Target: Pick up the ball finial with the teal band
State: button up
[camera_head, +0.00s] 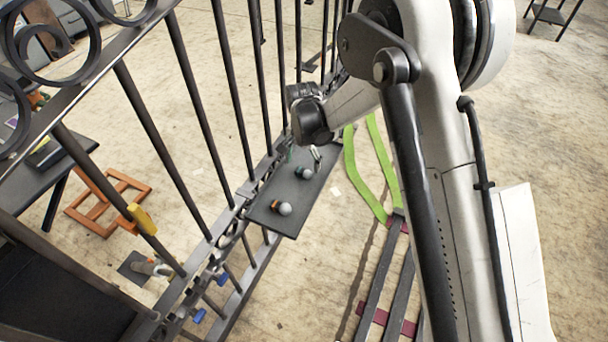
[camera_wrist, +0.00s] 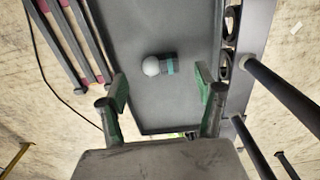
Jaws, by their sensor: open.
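The ball finial with the teal band (camera_wrist: 169,67) lies on its side on a dark grey tray (camera_wrist: 188,32) in the wrist view. Its pale grey ball points left. My gripper (camera_wrist: 163,98) is open and empty, its green-padded fingers apart above the tray, with the finial ahead of the gap between them. In the head view my gripper (camera_head: 303,156) is over the far part of the tray (camera_head: 266,220). A finial (camera_head: 305,173) lies just in front of it; its band colour is hard to tell there. A second finial (camera_head: 284,208) with an orange-brown band lies nearer the tray's front end.
The black scroll gate (camera_head: 215,110) stands along the tray's left side in the head view, its bars close to my gripper. Green strips (camera_head: 365,170) and dark bars (camera_head: 385,290) lie on the floor to the right. An orange stool frame (camera_head: 105,200) stands beyond the gate.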

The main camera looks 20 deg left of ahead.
aim_at(304, 171)
jog(key=shift+w+d+f+b, duration=0.15)
jog(key=shift+f+b, duration=0.4)
jog(key=shift+f, duration=0.75)
jog(key=shift+w+a+f+b, duration=0.1)
jog(key=shift+f+b, duration=0.45)
jog(key=shift+f, duration=0.75)
jog(key=c, duration=1.5)
jog(key=shift+o, duration=0.2)
notch_tip(304, 171, up, 10)
jog(key=p, duration=0.3)
jog(key=s+d+r+p, duration=0.1)
jog(key=d+r+p, duration=0.2)
jog(key=d, duration=0.9)
jog(key=s+d+r+n+p, duration=0.1)
jog(key=d+r+p, duration=0.3)
jog(key=d, duration=0.9)
jog(key=s+d+r+p, duration=0.3)
jog(key=d+r+p, duration=0.1)
jog(key=d, duration=0.9)
jog(key=shift+d+r+n, duration=0.25)
jog(key=shift+r+n, duration=0.15)
jog(key=shift+r, duration=0.1)
